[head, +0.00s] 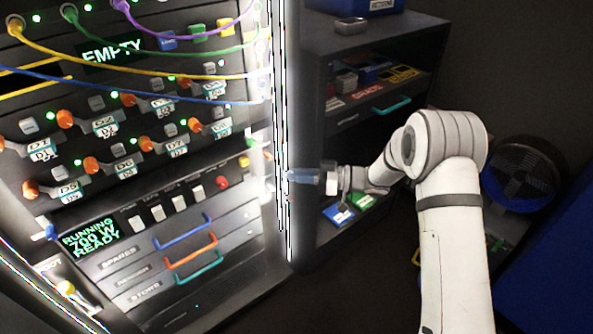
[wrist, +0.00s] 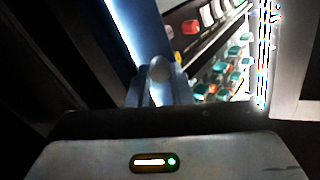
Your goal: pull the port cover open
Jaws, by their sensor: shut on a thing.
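My gripper (head: 302,177) is at the bright right edge of the control rack (head: 240,185), reached from the right side. In the wrist view its two blue-grey fingers (wrist: 160,88) are shut on a pale rounded knob (wrist: 159,70). The knob's base and whatever it is fixed to are hidden by the fingers and glare. I cannot make out a separate port cover for certain, nor whether it is open.
A dark shelf unit (head: 385,60) with a teal handle (head: 391,105) stands close behind my gripper. The rack face carries orange knobs, cables, white switches and blue, orange and teal drawer handles (head: 199,273). A round fan (head: 522,178) is at right.

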